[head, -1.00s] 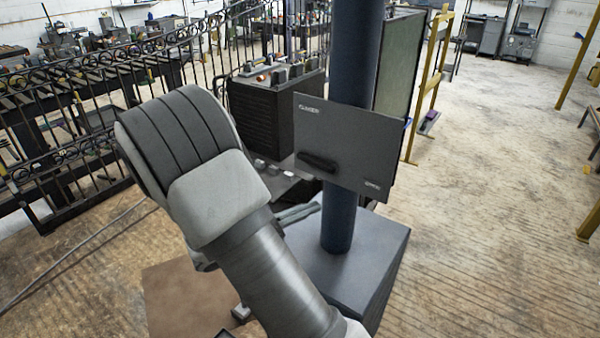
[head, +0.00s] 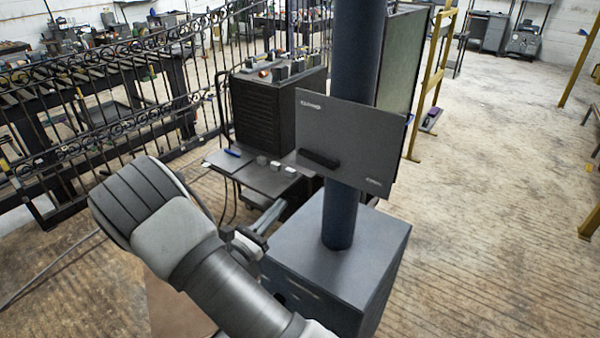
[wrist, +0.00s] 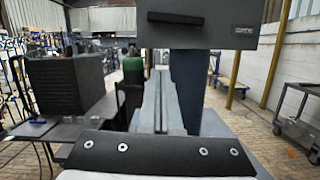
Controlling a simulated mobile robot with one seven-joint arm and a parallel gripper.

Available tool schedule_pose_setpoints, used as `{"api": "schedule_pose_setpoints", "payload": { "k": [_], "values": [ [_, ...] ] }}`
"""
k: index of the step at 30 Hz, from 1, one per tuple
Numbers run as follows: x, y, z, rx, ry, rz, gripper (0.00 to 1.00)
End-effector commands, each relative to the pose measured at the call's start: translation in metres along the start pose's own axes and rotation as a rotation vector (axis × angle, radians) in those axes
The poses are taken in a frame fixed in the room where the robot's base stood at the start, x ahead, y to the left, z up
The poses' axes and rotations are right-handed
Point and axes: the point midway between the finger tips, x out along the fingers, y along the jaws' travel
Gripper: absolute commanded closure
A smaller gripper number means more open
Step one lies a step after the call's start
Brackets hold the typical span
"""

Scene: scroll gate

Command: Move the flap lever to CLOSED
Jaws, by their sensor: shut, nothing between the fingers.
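A grey panel (head: 350,125) is mounted on a dark blue post. It has a small label at its upper left, which seems to read CLOSED, and another at its lower right, too small to read surely. The flap lever (head: 318,159), a black bar, lies nearly level at the panel's lower left. It also shows at the top of the wrist view (wrist: 176,19). My gripper (head: 277,210) is below and left of the lever, apart from it. In the wrist view its two fingers (wrist: 160,78) lie together, shut and empty, pointing forward below the panel.
The post (head: 341,215) rises from a dark box-shaped base (head: 340,260). A low table (head: 255,178) with small blocks and a black ribbed unit (head: 275,110) stand left of the panel. A railing (head: 110,110) runs behind. The floor at right is mostly open.

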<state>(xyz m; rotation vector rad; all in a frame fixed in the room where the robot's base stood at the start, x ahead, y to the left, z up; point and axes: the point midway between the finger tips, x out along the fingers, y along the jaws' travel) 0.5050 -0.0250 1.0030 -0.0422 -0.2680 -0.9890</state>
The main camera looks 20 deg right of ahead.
Motion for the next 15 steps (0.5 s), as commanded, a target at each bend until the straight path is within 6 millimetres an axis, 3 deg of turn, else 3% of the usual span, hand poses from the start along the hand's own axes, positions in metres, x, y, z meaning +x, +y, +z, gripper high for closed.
{"api": "schedule_pose_setpoints", "payload": {
  "k": [5, 15],
  "values": [
    [0.015, -0.001, 0.001, 0.001, 0.0, -0.004, 1.0],
    [0.085, -0.002, 0.001, 0.001, 0.0, -0.006, 1.0]
  ]
}}
